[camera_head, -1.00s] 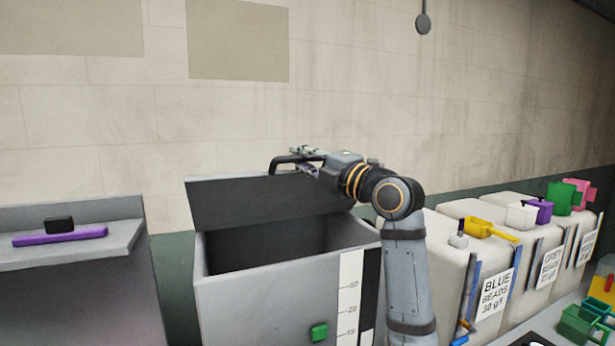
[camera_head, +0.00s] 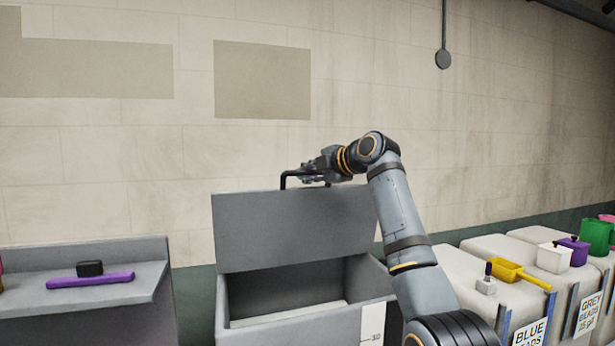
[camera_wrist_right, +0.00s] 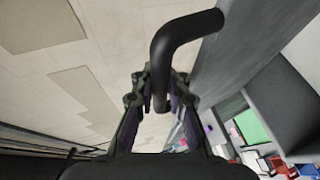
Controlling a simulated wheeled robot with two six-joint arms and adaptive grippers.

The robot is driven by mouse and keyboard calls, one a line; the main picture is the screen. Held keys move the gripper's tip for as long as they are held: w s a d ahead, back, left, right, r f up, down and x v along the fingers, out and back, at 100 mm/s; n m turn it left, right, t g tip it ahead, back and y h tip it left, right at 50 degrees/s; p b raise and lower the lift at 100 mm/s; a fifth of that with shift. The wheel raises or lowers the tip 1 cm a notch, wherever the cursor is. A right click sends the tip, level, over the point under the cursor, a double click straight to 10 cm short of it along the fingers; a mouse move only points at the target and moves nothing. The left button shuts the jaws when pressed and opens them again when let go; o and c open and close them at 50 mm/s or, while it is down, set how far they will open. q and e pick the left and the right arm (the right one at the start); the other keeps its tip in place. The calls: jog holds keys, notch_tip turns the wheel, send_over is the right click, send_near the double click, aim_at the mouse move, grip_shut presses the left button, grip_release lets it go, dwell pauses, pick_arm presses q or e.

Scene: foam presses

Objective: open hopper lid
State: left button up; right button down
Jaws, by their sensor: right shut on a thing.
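The grey hopper (camera_head: 355,318) stands in the middle of the head view with its mouth open and a dark interior. Its grey lid (camera_head: 290,232) is raised, standing nearly upright at the back. A black bar handle (camera_head: 286,180) sits at the lid's top edge; it also shows large in the right wrist view (camera_wrist_right: 180,38). My right gripper (camera_head: 310,172) is shut on the handle, with its fingers on either side of the bar in the wrist view (camera_wrist_right: 160,100). My left gripper is not in view.
To the left, a grey shelf (camera_head: 140,262) carries a purple bar (camera_head: 92,281) with a black block (camera_head: 89,268). To the right, pale bead bins (camera_head: 475,268) carry a yellow scoop (camera_head: 505,271) and other coloured scoops.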

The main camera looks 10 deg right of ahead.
jog(key=shift+w+r, duration=0.2)
jog(key=shift+r, duration=0.1)
jog(key=c, duration=1.6)
grip_release()
jog(key=shift+o, duration=1.2)
jog(key=shift+s, duration=0.15)
jog(key=shift+s+d, duration=0.1)
jog(key=shift+s, duration=0.1)
jog(key=shift+w, duration=0.1)
jog(key=v, duration=1.2)
